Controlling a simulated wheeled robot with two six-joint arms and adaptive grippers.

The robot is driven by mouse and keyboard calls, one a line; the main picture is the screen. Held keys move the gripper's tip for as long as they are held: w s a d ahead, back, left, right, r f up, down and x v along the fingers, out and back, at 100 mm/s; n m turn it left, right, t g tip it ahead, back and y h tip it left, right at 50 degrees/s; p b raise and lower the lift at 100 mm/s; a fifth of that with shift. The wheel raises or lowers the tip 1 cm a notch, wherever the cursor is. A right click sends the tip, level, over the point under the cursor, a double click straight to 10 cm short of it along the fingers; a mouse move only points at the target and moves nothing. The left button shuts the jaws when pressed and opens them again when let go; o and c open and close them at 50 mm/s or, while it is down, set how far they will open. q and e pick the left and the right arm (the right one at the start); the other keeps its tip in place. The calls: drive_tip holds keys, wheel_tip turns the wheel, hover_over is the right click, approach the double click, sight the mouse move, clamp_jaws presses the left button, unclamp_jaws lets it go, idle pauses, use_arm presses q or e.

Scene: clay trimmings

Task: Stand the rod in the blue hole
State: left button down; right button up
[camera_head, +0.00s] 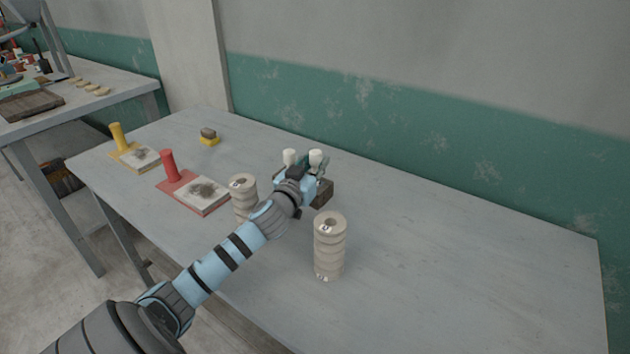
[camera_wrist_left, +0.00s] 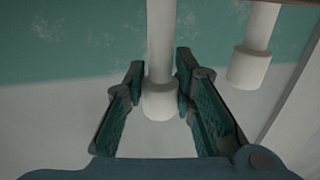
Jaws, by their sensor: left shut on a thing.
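My left gripper (camera_head: 312,174) is over the middle of the table. In the left wrist view its fingers (camera_wrist_left: 160,68) are closed on a white rod (camera_wrist_left: 159,100) with a thicker end. The rod's white top (camera_head: 316,156) shows above the gripper in the head view. A second white, thick-ended piece (camera_wrist_left: 248,68) is right of the held rod in the wrist view. A white knob (camera_head: 289,156) shows left of the gripper in the head view. I cannot make out a blue hole; my arm and gripper hide part of the table. My right gripper is not in view.
Two stacks of beige rings stand near my arm, one behind it (camera_head: 240,203) and one to its right (camera_head: 329,255). A dark brown block (camera_head: 322,194) is by the gripper. Red (camera_head: 172,185) and yellow (camera_head: 125,152) bases with posts stand left. The table's right side is clear.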

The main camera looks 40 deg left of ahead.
use_arm(q)
wheel_tip(320, 180, down, 2)
drive_tip(key=shift+f, duration=0.25)
drive_tip(key=shift+s, duration=0.1)
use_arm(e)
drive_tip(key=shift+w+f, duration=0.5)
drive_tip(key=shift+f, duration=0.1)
use_arm(q)
drive_tip(key=c, duration=1.3)
unclamp_jaws()
drive_tip(key=shift+c, duration=0.2)
drive_tip(key=p+v, duration=0.1)
drive_tip(key=v, duration=1.1)
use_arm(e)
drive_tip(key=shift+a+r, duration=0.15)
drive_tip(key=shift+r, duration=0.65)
use_arm(q)
drive_tip(key=shift+r, duration=0.25)
